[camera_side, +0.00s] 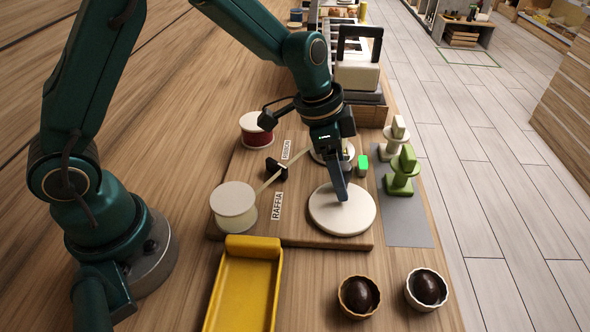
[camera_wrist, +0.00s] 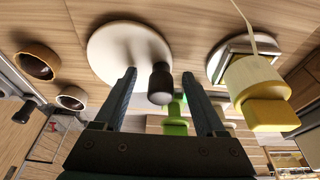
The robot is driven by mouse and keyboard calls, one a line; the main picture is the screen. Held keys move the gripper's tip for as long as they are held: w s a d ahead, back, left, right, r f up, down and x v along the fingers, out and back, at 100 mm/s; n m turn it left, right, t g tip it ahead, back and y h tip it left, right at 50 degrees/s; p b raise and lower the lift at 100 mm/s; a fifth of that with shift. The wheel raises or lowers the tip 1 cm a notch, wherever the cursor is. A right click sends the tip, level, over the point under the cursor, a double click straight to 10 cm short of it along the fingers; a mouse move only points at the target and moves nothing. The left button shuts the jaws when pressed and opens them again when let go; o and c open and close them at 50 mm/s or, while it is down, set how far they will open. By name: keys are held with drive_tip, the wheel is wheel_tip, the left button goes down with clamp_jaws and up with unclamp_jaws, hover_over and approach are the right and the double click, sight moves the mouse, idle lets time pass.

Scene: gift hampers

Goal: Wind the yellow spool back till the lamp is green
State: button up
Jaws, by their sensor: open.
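In the wrist view, my gripper (camera_wrist: 159,73) is open, with a finger on each side of the dark knob (camera_wrist: 160,88) of a round white disc (camera_wrist: 105,50). No contact shows. In the side view my gripper (camera_side: 346,196) is low over this disc (camera_side: 342,220) and hides the knob. A pale-yellow spool (camera_wrist: 252,80) with a yellow block on top stands to the right in the wrist view, with a pale strip running into it. My gripper mostly hides it in the side view. A small lamp (camera_side: 363,160) shows bright green beside the disc.
A cream spool (camera_side: 233,205) by the RAFFIA label and a red spool (camera_side: 257,130) stand on the board. A black guide (camera_side: 276,169) holds the strip. Green (camera_side: 403,172) and cream (camera_side: 395,138) stands are right; a yellow tray (camera_side: 242,290) and two bowls (camera_side: 358,297) are in front.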

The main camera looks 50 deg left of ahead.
drive_tip(key=shift+r, duration=4.55)
drive_tip(key=shift+r, duration=0.1)
drive_tip(key=s+a+r+n+t, duration=0.1)
drive_tip(key=s+a+r+t, duration=0.15)
drive_tip(key=s+r, duration=0.55)
drive_tip(key=s+a+f+n+y, duration=0.2)
drive_tip(key=s+a+f+n, duration=0.3)
drive_tip(key=s+n, duration=0.3)
drive_tip(key=shift+s+a+f+t, duration=0.2)
drive_tip(key=shift+s+t, duration=0.15)
drive_tip(key=shift+s, duration=0.65)
